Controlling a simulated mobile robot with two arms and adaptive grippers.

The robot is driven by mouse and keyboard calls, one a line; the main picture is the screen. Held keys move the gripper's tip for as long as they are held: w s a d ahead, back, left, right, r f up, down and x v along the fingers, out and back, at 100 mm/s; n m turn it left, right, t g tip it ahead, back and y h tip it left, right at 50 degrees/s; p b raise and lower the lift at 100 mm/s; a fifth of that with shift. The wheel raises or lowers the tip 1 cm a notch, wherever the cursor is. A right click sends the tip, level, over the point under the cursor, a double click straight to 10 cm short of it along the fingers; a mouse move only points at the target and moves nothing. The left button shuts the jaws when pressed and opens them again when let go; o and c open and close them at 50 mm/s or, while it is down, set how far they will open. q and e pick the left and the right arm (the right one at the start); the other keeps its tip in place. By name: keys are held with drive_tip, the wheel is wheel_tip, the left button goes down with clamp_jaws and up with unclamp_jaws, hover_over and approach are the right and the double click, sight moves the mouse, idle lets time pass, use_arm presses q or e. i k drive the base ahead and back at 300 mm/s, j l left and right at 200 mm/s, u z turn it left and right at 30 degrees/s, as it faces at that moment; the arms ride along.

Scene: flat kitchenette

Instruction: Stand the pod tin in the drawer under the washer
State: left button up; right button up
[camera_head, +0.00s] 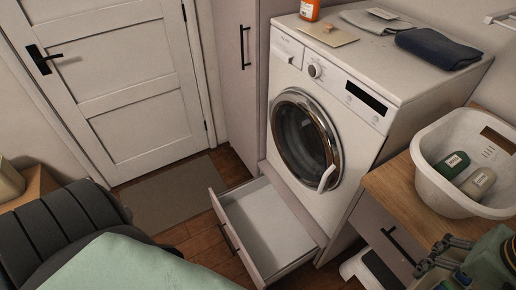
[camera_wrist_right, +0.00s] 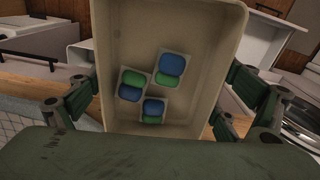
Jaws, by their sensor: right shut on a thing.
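The pod tin (camera_wrist_right: 170,35) is a beige, open-topped box in the right wrist view, with several blue-and-green pods on its floor. My right gripper (camera_wrist_right: 160,100) has its green fingers on both sides of the tin, shut on it. In the head view this gripper (camera_head: 445,258) is at the bottom right corner, beside the wooden counter; the tin cannot be made out there. The drawer (camera_head: 268,228) under the washer (camera_head: 335,150) is pulled open, and its visible floor is bare. My left gripper is not in view.
A white basket (camera_head: 436,183) with two bottles stands on the wooden counter (camera_head: 395,190), right of the washer. An orange bottle (camera_head: 309,10) and folded cloths (camera_head: 438,48) lie on top. A dark chair (camera_head: 60,230) and pale green cloth (camera_head: 125,268) are left of the drawer.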

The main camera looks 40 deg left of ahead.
sight(259, 234)
drive_tip(key=i+j, duration=0.1)
drive_tip(key=j, duration=0.4)
drive_tip(key=i+j, duration=0.1)
drive_tip(key=j, duration=0.95)
drive_tip(key=i+j, duration=0.15)
drive_tip(key=j, duration=0.35)
drive_tip(key=i+j, duration=0.1)
drive_tip(key=j, duration=0.45)
